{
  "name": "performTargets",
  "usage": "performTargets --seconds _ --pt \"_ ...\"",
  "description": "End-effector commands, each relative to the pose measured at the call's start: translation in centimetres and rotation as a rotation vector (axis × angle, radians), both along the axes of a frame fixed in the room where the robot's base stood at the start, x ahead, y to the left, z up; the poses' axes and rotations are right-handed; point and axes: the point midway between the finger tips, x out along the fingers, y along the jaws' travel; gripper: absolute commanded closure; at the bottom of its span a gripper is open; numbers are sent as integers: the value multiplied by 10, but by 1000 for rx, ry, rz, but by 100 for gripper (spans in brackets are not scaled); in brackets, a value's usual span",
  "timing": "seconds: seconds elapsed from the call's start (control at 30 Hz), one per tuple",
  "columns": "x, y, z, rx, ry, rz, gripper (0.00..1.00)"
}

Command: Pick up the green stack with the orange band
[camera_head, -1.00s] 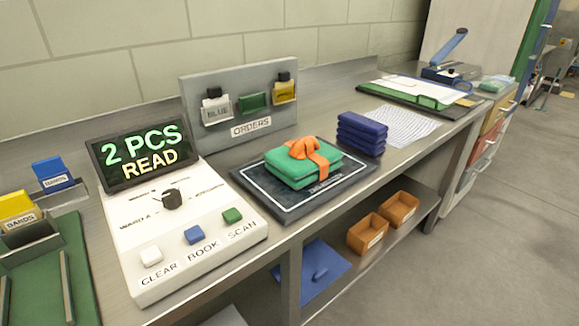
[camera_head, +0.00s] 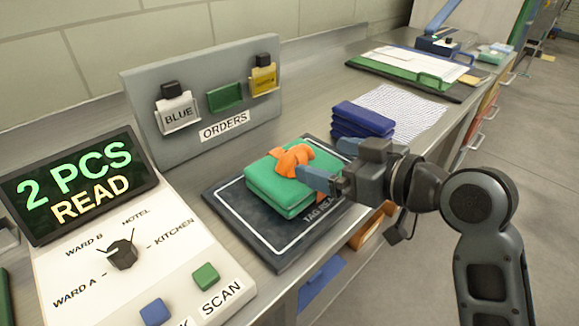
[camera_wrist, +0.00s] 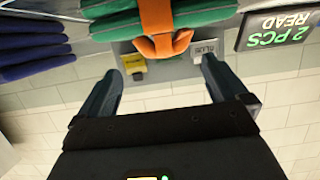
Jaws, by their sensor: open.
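The green stack (camera_head: 284,197) of folded cloth lies flat on the dark reader pad (camera_head: 240,226), with the orange band (camera_head: 292,160) tied around it and knotted on top. My gripper (camera_head: 321,158) is open and comes in from the right, its near finger at the stack's right side by the band. In the head view I cannot tell whether that finger touches the stack. In the wrist view the stack (camera_wrist: 205,14) and band (camera_wrist: 158,42) show at the top edge, ahead of the two spread fingers (camera_wrist: 161,72), with nothing between them.
A blue stack (camera_head: 362,119) lies just behind my gripper. A grey orders board (camera_head: 205,66) stands at the back. A white console (camera_head: 90,285) with a "2 PCS READ" screen (camera_head: 80,183) is at left. Orange bins are on the shelf below.

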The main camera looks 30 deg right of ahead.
Motion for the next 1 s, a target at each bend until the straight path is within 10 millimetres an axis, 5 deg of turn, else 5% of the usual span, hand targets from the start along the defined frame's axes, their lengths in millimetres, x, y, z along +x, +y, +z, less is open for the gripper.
performTargets --seconds 0.6,1.0 --pt "63 27 -14 -1 -1 3 0" --pt "69 30 -18 -1 0 3 6"
